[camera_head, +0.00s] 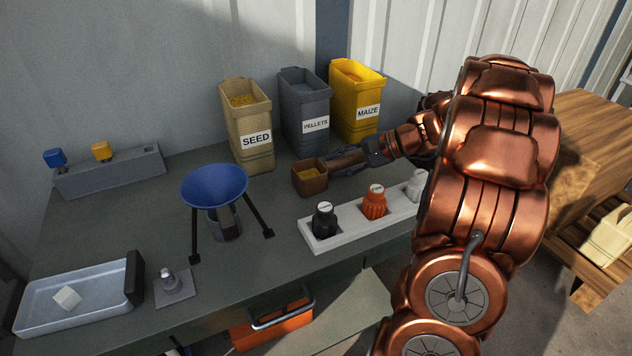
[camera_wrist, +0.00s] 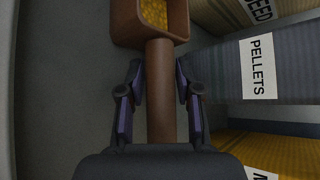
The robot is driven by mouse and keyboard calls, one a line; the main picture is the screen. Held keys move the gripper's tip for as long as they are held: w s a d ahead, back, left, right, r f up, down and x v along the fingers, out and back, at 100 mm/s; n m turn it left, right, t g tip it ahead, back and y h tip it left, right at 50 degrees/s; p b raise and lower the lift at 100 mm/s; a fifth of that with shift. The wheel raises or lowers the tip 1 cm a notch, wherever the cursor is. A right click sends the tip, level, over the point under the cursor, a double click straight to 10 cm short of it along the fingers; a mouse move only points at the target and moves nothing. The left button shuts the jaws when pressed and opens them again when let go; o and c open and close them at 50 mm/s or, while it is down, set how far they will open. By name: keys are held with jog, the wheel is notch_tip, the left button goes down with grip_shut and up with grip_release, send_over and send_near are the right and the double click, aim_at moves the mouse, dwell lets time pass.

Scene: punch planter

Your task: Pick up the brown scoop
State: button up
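The brown scoop (camera_head: 309,180) is a square cup holding yellow grain, with a thick round handle pointing right toward my arm. In the wrist view, its cup is at the top and the handle (camera_wrist: 161,95) runs down between the fingers. My gripper (camera_head: 372,155) is at the handle's far end from the cup. In the wrist view, my gripper's (camera_wrist: 160,82) two fingers close in on either side of the handle, with very little space beside it. I cannot tell whether the scoop rests on the table or is slightly raised.
Behind the scoop stand the SEED bin (camera_head: 248,135), PELLETS bin (camera_head: 305,110) and yellow MAIZE bin (camera_head: 357,100). A white rack (camera_head: 345,236) with bottles is in front. A blue funnel (camera_head: 214,187) on a stand is left. Bare green tabletop lies between funnel and scoop.

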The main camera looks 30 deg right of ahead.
aim_at(338, 159)
jog(key=shift+a+f, duration=0.1)
grip_shut()
dwell(0.5)
notch_tip(338, 159, up, 10)
jog(key=shift+r+p, duration=0.1)
jog(key=shift+p, duration=1.05)
